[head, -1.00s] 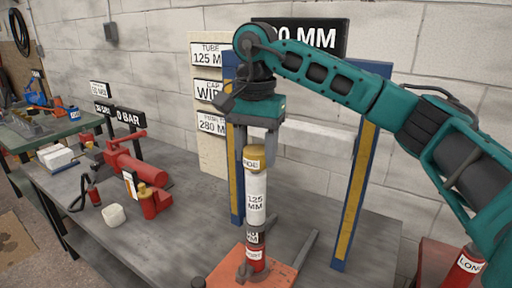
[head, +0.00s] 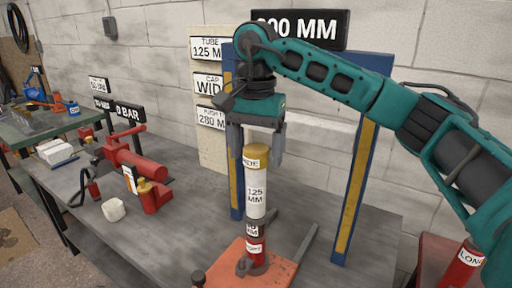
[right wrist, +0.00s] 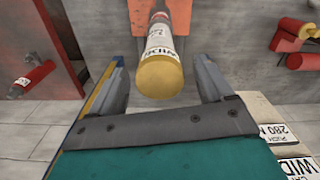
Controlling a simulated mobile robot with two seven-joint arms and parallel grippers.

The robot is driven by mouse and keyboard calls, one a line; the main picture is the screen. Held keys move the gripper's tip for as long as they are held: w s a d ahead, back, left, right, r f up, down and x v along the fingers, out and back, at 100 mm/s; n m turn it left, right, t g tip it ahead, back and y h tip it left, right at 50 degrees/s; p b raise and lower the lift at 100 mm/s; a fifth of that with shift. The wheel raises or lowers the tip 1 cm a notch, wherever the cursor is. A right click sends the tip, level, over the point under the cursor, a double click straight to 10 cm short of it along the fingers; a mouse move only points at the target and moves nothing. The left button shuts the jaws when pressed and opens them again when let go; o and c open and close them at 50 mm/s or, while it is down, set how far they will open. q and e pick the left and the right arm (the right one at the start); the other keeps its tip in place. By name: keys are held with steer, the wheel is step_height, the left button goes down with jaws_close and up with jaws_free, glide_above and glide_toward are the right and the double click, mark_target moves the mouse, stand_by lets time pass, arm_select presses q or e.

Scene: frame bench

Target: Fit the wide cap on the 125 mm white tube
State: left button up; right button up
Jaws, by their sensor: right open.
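The 125 mm white tube (head: 256,195) stands upright above a red and dark lower piece (head: 255,247) on an orange plate (head: 283,272). The yellow wide cap (head: 256,155) sits on the tube's top end, and it also shows in the right wrist view (right wrist: 160,76). My right gripper (head: 256,150) is open with its fingers apart on either side of the cap. In the right wrist view the open fingers (right wrist: 163,85) show clear gaps to the cap. My left gripper is not in view.
A blue and yellow frame (head: 355,190) stands around the tube, with a 300 mm sign (head: 300,28) on top. A label board (head: 209,100) stands behind. Red bench tools (head: 135,165) and a white block (head: 113,210) lie to the left.

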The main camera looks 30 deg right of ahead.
mark_target(256, 148)
step_height(256, 148, up, 13)
steer(key=p, duration=0.3)
steer(key=shift+f, duration=0.1)
stand_by(0.6)
